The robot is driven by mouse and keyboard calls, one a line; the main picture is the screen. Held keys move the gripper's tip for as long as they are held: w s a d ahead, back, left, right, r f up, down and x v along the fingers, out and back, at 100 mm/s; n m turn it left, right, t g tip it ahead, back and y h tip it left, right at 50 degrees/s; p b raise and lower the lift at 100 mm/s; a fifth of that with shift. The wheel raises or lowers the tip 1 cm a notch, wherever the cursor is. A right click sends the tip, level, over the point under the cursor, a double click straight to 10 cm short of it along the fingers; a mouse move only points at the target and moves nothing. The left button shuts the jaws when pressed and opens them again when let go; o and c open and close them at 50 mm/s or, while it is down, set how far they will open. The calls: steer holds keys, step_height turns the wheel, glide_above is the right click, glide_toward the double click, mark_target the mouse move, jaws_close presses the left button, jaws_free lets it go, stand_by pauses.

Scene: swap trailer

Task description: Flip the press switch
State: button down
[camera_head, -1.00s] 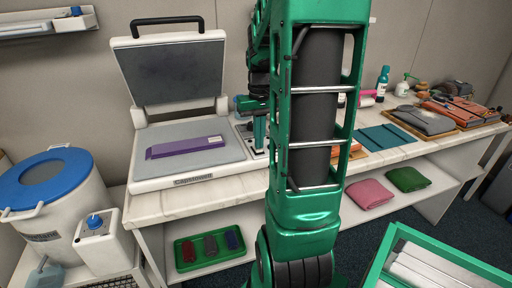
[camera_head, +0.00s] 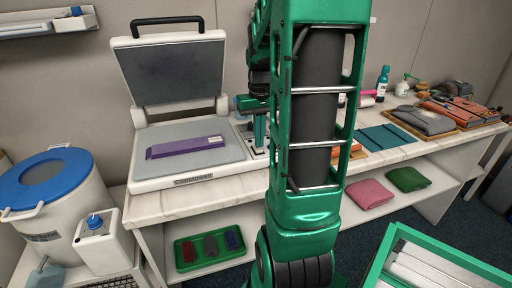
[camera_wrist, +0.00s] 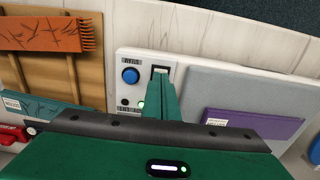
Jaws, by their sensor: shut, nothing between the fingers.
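The heat press (camera_head: 178,90) stands on the counter with its lid raised, and it also shows in the wrist view (camera_wrist: 225,88). Its control panel is at the side of the bed, with a blue round button (camera_wrist: 130,75), a lit green light (camera_wrist: 141,105) and a small pale switch in a dark frame (camera_wrist: 160,70). My gripper (camera_wrist: 160,84) is shut and empty, its fingertips right at the switch and overlapping its lower edge in the wrist view. I cannot tell whether they touch it. In the head view my arm hides much of the panel.
A purple folded piece (camera_head: 187,147) lies on the press bed. An orange piece (camera_wrist: 40,33) on a wooden board (camera_wrist: 62,75) lies beside the panel. A white bin with a blue lid (camera_head: 50,172) stands at the left. A green tray (camera_head: 210,247) sits on the lower shelf.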

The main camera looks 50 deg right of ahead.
steer(key=shift+r, duration=2.9)
steer(key=shift+a, duration=0.1)
steer(key=s+a+f, duration=0.2)
steer(key=s+a, duration=0.4)
steer(key=a, duration=0.1)
steer(key=s+a+f, duration=0.3)
steer(key=s+a, duration=0.4)
steer(key=a, duration=0.1)
steer(key=shift+s+a+f, duration=0.2)
steer(key=shift+s+a, duration=0.1)
step_height(320, 180, up, 12)
steer(key=n, duration=1.8)
glide_above(258, 150)
steer(key=shift+w+d+r, duration=0.1)
steer(key=shift+w+r, duration=0.05)
steer(key=shift+r, duration=0.05)
